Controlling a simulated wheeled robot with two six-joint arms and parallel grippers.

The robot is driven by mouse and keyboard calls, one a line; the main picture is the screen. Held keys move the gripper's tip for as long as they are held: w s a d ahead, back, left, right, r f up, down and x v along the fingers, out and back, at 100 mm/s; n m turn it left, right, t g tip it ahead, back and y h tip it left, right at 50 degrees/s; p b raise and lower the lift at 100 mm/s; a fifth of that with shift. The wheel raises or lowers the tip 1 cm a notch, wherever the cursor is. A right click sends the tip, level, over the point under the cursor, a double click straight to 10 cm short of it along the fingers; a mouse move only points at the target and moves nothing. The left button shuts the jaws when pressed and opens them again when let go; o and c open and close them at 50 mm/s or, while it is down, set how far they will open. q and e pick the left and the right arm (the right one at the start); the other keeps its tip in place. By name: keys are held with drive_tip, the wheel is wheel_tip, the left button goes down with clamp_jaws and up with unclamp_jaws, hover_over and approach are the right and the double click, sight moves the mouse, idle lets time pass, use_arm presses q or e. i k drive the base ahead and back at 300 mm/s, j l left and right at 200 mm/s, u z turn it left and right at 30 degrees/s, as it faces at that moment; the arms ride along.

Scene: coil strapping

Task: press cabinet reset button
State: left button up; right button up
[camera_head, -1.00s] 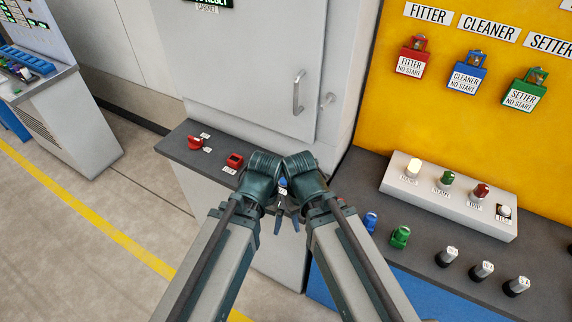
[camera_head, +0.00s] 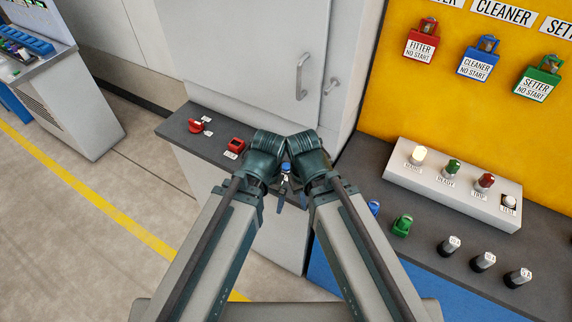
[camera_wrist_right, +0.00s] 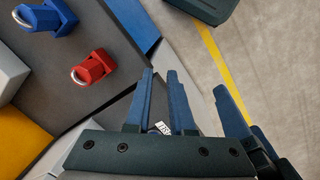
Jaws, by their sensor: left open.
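A small blue button (camera_head: 286,168) with a white label under it sits on the dark ledge (camera_head: 183,139) of the grey cabinet (camera_head: 240,50), between my two wrists. My left gripper (camera_head: 280,199) points down on its left; my right gripper (camera_head: 303,198) points down on its right. The wrists hide most of both grippers in the head view. In the right wrist view, my right gripper (camera_wrist_right: 161,95) has its blue fingers apart with nothing held. A small white label (camera_wrist_right: 164,128) shows between them. My left gripper's blue fingers (camera_wrist_right: 236,115) stand to the right.
Open floor lies left.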

sight(285, 166)
drive_tip(key=k+l+u, duration=0.15)
drive_tip(key=u, duration=0.2)
drive_tip(key=k+l+u, duration=0.15)
drive_tip(key=u, duration=0.25)
